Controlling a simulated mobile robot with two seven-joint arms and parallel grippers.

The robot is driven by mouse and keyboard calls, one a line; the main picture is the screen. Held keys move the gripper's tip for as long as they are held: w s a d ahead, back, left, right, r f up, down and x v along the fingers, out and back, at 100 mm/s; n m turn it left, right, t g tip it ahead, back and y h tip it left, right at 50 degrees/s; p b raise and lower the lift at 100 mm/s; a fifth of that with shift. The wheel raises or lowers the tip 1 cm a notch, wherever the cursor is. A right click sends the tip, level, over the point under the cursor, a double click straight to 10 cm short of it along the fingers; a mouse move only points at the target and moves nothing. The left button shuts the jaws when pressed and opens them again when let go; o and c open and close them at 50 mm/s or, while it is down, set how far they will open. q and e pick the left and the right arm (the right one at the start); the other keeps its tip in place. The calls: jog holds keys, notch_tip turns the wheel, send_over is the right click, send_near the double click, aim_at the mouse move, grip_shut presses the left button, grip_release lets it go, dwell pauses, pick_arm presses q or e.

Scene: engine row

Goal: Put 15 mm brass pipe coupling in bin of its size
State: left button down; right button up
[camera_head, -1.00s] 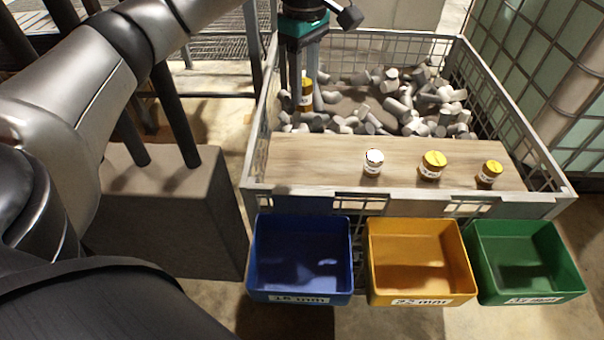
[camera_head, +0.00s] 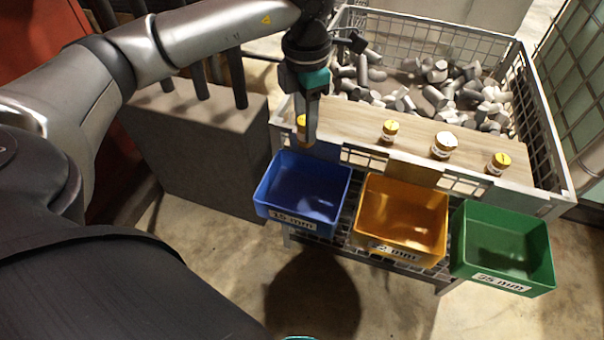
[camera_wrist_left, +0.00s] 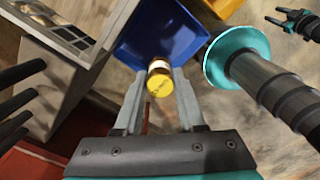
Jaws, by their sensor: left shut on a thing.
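A small coupling with a yellow end and a white label (camera_head: 302,124) is between the fingers of my left gripper (camera_head: 307,138), partly hidden by a finger. The left gripper is shut on it, pointing down near the far edge of the blue bin (camera_head: 302,190). The coupling (camera_wrist_left: 160,82) shows in the left wrist view with the blue bin (camera_wrist_left: 135,45) beyond it. The blue bin's label reads 15 mm. My right gripper (camera_wrist_left: 283,18) shows small in the left wrist view, its fingers apart and empty.
Three more couplings stand on the wooden board (camera_head: 345,128): left (camera_head: 388,131), middle (camera_head: 444,145) and right (camera_head: 498,163). An orange bin (camera_head: 402,215) and a green bin (camera_head: 503,248), labelled 35 mm, hang beside the blue one. A mesh crate (camera_head: 535,110) holds grey pieces behind the board.

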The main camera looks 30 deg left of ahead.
pick_arm(q)
jog(key=shift+f+b, duration=3.1)
jog(key=shift+f, duration=6.9)
pick_arm(e)
jog(key=w+a+r+t, duration=0.1)
jog(key=w+a+r, duration=0.3)
jog(key=w+r, duration=0.3)
jog(key=shift+a+r+y, duration=0.15)
jog(key=shift+r+y, duration=0.15)
jog(key=shift+r, duration=1.9)
pick_arm(q)
jog(key=shift+f+b, duration=0.1)
jog(key=shift+b, duration=0.2)
pick_arm(e)
jog(key=shift+w, duration=0.15)
pick_arm(q)
jog(key=c, duration=0.5)
grip_release()
pick_arm(e)
jog(key=shift+r, duration=0.2)
